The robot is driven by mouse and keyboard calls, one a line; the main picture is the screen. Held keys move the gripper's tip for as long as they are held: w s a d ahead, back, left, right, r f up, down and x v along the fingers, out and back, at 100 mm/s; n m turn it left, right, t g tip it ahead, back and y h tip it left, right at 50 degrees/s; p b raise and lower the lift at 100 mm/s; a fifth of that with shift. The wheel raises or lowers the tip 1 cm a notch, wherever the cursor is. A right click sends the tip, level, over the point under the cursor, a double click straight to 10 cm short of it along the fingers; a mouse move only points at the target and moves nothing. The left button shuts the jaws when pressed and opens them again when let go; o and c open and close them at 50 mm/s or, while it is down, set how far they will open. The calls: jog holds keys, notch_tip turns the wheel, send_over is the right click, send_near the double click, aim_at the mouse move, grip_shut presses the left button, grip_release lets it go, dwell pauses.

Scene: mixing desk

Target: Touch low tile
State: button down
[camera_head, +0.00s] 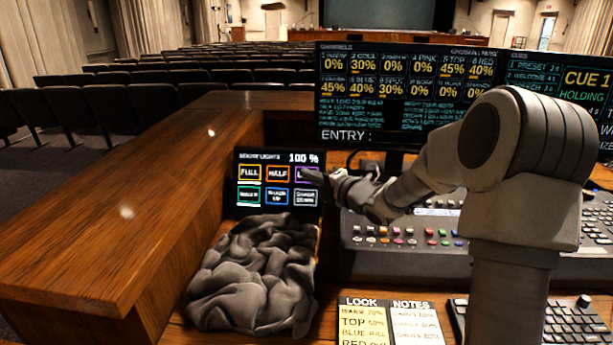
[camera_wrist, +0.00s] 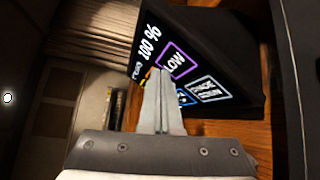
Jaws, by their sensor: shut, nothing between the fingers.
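The touch panel (camera_head: 278,156) stands on the desk and reads "100 %". Its low tile (camera_head: 300,170), outlined in purple, is at the top right of the tile grid and is partly hidden by my gripper. In the wrist view, the fingertips (camera_wrist: 158,72) lie at the tile's lower left edge. I cannot tell whether they touch the screen.
The full tile (camera_head: 250,173) and half tile (camera_head: 278,173) are left of the low tile, with more tiles below. A crumpled grey cloth (camera_head: 255,275) lies in front of the panel. A large monitor (camera_head: 400,90) and a mixing console (camera_head: 405,245) stand to the right.

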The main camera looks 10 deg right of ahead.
jog(key=shift+w+f, duration=0.15)
jog(key=shift+w, duration=0.15)
jog(key=shift+w+d+f+b, duration=0.15)
jog(key=shift+w+b, duration=0.1)
jog(key=shift+b, duration=0.25)
dwell(0.6)
jog(key=shift+s+r, duration=0.3)
jog(key=shift+s, duration=0.3)
jog(key=shift+s+a+r, duration=0.1)
jog(key=shift+a, duration=0.1)
jog(key=shift+s+a+r+b, duration=0.1)
jog(key=shift+s+a+r, duration=0.2)
jog(key=shift+s, duration=0.4)
jog(key=shift+s+a+r+b, duration=0.1)
jog(key=shift+s+r+b, duration=0.05)
jog(key=shift+s+r, duration=0.4)
jog(key=shift+s+a+r+b, duration=0.1)
jog(key=shift+s+a+r, duration=0.15)
jog(key=shift+s, duration=0.55)
jog(key=shift+r, duration=0.1)
